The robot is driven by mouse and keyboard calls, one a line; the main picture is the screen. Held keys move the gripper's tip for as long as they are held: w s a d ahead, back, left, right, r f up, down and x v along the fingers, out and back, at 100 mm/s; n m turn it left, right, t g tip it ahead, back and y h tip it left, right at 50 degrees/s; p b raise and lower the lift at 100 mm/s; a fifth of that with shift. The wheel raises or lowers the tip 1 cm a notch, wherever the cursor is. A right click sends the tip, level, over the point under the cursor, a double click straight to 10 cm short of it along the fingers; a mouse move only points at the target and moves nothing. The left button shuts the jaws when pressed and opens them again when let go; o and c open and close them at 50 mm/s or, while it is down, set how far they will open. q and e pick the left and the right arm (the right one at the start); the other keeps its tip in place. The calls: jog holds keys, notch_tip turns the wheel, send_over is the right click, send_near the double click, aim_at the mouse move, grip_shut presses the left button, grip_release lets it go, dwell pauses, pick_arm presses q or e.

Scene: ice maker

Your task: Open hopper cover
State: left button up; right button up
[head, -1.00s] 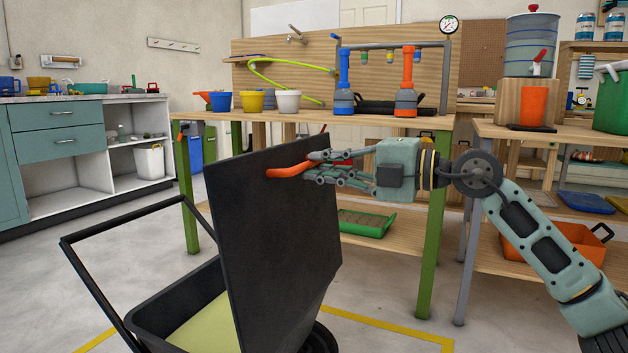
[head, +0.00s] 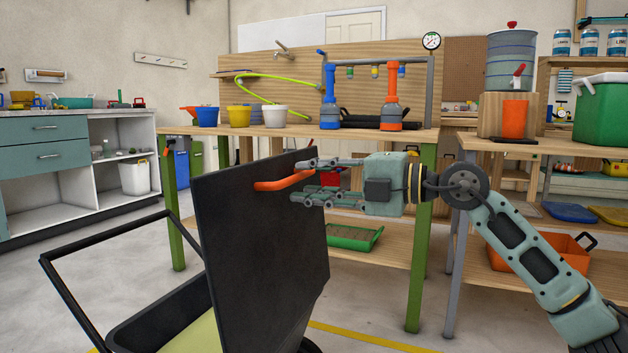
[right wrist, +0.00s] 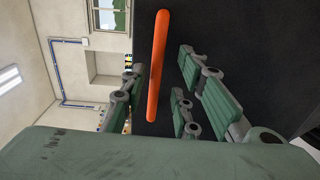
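The hopper cover (head: 262,260) is a large black panel standing nearly upright, tilted a little, above the black hopper (head: 150,325) with pale yellow inside. An orange bar handle (head: 284,182) sits on the cover's upper part. My right gripper (head: 306,180) is open just right of the handle, its fingers spread and pointing at the cover. In the right wrist view the orange handle (right wrist: 157,65) runs lengthwise between the spread fingers, which do not clasp it. The cover hides part of the hopper. My left gripper is not in view.
A black tubular push bar (head: 105,250) stands left of the hopper. A white and teal cabinet (head: 75,180) is at the left. Floor between is clear.

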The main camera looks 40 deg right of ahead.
jog(key=shift+s, duration=0.15)
jog(key=v, duration=1.1)
jog(key=shift+s+d, duration=0.2)
jog(key=shift+s, duration=0.15)
dwell(0.3)
